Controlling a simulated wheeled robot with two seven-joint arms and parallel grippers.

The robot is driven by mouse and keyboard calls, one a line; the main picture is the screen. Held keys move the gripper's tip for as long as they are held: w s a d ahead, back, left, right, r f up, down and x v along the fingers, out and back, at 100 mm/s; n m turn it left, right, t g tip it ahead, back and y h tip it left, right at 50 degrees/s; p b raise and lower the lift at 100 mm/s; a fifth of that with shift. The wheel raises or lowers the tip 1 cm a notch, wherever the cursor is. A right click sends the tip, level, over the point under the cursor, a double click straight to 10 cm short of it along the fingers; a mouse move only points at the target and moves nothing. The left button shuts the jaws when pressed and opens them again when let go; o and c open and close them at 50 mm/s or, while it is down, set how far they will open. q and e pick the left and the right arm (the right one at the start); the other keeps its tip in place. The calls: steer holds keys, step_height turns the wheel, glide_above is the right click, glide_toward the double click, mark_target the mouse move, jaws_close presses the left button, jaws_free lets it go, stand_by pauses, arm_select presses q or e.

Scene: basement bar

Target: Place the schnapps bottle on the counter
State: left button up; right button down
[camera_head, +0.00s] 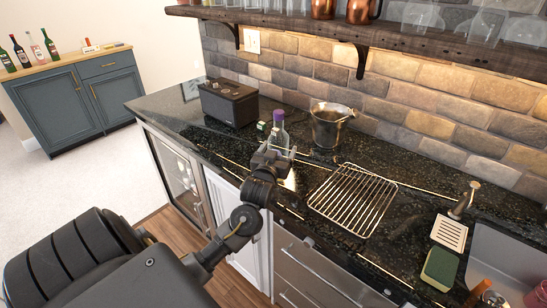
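A pale patch below the gripper may be the bottle's lower part. I cannot tell whether the fingers are closed on the bottle or whether its base touches the counter. My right gripper is not in view.
A black box (228,103) and a metal bucket (328,128) stand behind the bottle. The wire rack (352,199), sponge (439,268) and sink (497,258) lie to the right. A shelf (400,38) with glasses overhangs the back. Several bottles stand on the far cabinet (72,92).

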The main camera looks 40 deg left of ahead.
arm_select(q)
steer(key=b+v, duration=0.1)
steer(key=v, duration=1)
steer(key=shift+b, duration=0.3)
